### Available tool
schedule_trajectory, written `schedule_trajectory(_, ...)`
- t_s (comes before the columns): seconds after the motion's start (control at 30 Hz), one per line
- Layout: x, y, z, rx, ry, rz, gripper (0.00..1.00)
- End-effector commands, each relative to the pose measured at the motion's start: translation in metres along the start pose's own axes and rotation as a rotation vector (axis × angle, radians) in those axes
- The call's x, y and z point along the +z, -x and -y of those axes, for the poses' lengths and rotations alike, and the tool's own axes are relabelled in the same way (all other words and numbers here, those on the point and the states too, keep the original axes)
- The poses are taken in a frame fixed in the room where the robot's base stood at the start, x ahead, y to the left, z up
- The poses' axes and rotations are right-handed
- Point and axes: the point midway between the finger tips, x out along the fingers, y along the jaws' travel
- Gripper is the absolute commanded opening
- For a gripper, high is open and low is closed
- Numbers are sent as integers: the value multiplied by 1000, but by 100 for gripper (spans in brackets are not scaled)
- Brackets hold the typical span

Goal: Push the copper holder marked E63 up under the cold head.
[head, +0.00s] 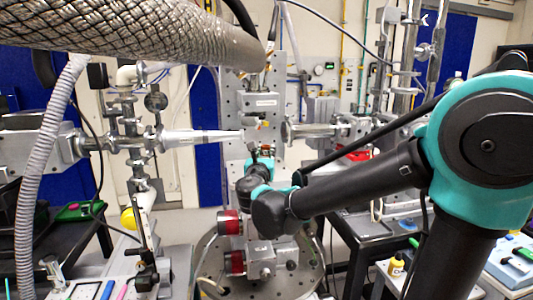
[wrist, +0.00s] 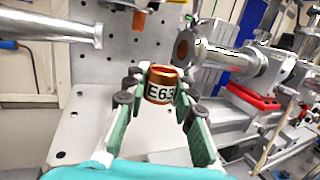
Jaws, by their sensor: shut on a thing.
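The copper holder marked E63 (wrist: 159,83) is a short copper cylinder with a white label, upright between the fingertips in the wrist view. My gripper (wrist: 161,92) is shut on it, with green fingers on both sides. In the head view my gripper (head: 261,152) points up in front of the grey plate. A pale box-shaped unit, which looks like the cold head (head: 262,102), hangs above it with a gap between. A small orange piece (wrist: 138,20) shows beyond the holder near the top of the wrist view. I cannot tell whether it belongs to the cold head.
A metal tube (head: 205,137) reaches in from the left, close to my gripper. A flanged metal tube (head: 300,131) comes in from the right; it also shows in the wrist view (wrist: 215,57). A perforated grey plate (wrist: 115,45) stands behind. A braided hose (head: 130,32) crosses above.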

Motion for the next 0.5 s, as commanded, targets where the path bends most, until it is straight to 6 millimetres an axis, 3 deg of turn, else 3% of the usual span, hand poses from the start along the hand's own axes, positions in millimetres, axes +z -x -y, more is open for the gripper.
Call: schedule_trajectory(0.5,-3,-22,-8,0,0,0,6)
